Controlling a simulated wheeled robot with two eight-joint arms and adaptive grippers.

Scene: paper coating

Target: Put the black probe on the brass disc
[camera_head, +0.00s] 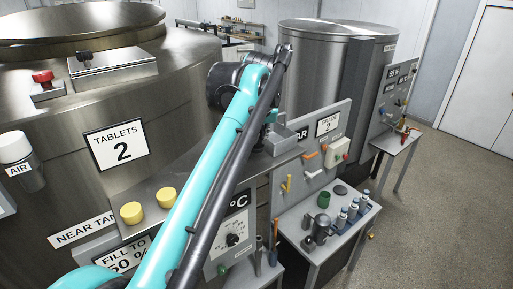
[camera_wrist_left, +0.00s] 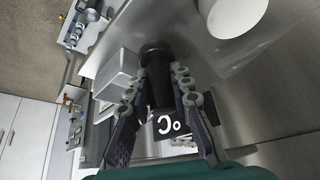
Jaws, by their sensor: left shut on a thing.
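The black probe (camera_wrist_left: 156,62) is a dark upright-looking cylinder in the left wrist view. My left gripper (camera_wrist_left: 162,78) is shut on it, one finger on each side. In the head view my teal left arm reaches up across the middle and hides most of its gripper and the probe. A grey block (camera_wrist_left: 117,75) is beside the probe in the wrist view; a grey block (camera_head: 283,141) also shows beyond my arm in the head view. I cannot make out the brass disc in either view. My right gripper is not in view.
A metal shelf (camera_wrist_left: 215,62) runs under the probe, with a pale round object (camera_wrist_left: 236,14) on it. Two yellow knobs (camera_head: 132,212) (camera_head: 166,196) sit left of my arm. Large steel tanks (camera_head: 325,75) stand behind. A low table (camera_head: 340,235) holds bottles and a green cup (camera_head: 323,201).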

